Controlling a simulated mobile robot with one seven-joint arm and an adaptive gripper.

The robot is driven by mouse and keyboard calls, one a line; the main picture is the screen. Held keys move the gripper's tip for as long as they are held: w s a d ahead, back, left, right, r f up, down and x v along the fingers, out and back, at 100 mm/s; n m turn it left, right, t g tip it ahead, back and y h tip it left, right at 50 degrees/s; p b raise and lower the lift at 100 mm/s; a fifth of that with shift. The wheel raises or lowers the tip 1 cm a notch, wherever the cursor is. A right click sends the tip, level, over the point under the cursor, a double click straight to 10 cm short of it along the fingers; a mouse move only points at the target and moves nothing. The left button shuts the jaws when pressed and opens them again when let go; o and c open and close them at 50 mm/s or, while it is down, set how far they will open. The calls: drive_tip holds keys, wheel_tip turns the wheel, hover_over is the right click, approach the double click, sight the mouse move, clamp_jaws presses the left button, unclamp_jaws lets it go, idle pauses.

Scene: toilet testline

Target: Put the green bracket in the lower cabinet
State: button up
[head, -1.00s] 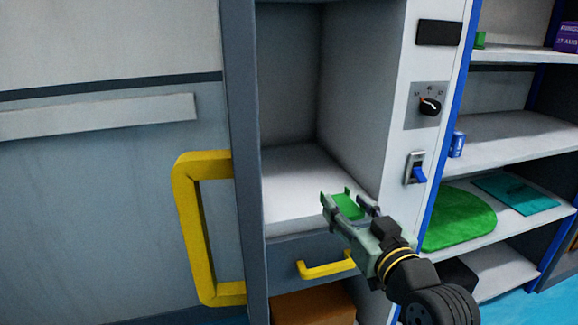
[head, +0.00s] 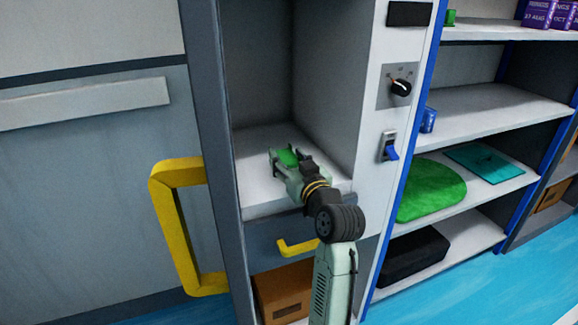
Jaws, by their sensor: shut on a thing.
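The green bracket (head: 287,158) is a small bright green piece between the fingers of my gripper (head: 286,160). My gripper is shut on it, and the fingers hide part of its shape. The gripper reaches into the open upper compartment of the grey cabinet, over its white floor (head: 257,172). I cannot tell whether the bracket touches this floor. Below the compartment is a grey drawer front (head: 262,238) with a yellow handle (head: 298,247). Under the drawer is an open lower space holding a brown box (head: 284,292).
A large yellow door handle (head: 163,215) stands out at the left. The white panel at the right carries a black knob (head: 401,87) and a blue switch (head: 391,152). Shelves farther right hold a green round mat (head: 432,190), a teal sheet (head: 484,160) and a black case (head: 415,255).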

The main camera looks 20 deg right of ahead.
drive_tip(key=shift+f, duration=1.55)
drive_tip(key=o, duration=1.1)
drive_tip(key=shift+o, duration=0.2)
drive_tip(key=shift+r+p, duration=0.35)
drive_tip(key=s+b, duration=0.3)
drive_tip(key=s, duration=0.9)
drive_tip(key=shift+d+f, duration=0.2)
drive_tip(key=shift+d, duration=0.05)
